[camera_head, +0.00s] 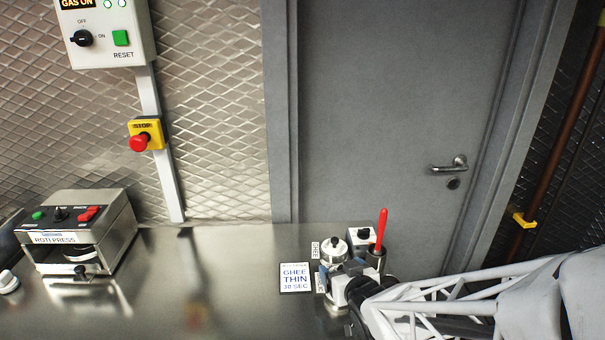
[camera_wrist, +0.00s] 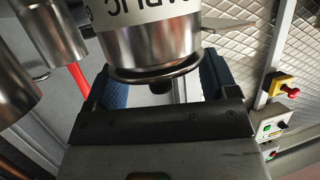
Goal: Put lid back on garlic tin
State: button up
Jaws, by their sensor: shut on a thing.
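The garlic tin (camera_wrist: 150,42) is a shiny metal cylinder with a white label, partly cut off at the top of the wrist view, which looks upside down. Its lid (camera_wrist: 158,73), a metal disc with a dark knob (camera_wrist: 160,87), is at the tin's mouth. I cannot tell whether it is fully seated. My gripper (camera_wrist: 165,85) has its blue-padded fingers on both sides of the lid and is shut on it. In the head view my gripper (camera_head: 353,272) is over the tin group at the counter's right end and hides much of the garlic tin.
A lidded tin (camera_head: 334,246) by the GHEE label stands close behind. Another dark-knobbed container (camera_head: 364,235) and a red-handled tool (camera_head: 382,228) crowd the right. The roti press (camera_head: 78,235) is far left; the counter (camera_head: 225,285) between is clear.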

dwell(0.3)
jog(key=o, duration=0.8)
jog(key=shift+r, duration=0.2)
jog(key=shift+r, duration=3.25)
grip_shut()
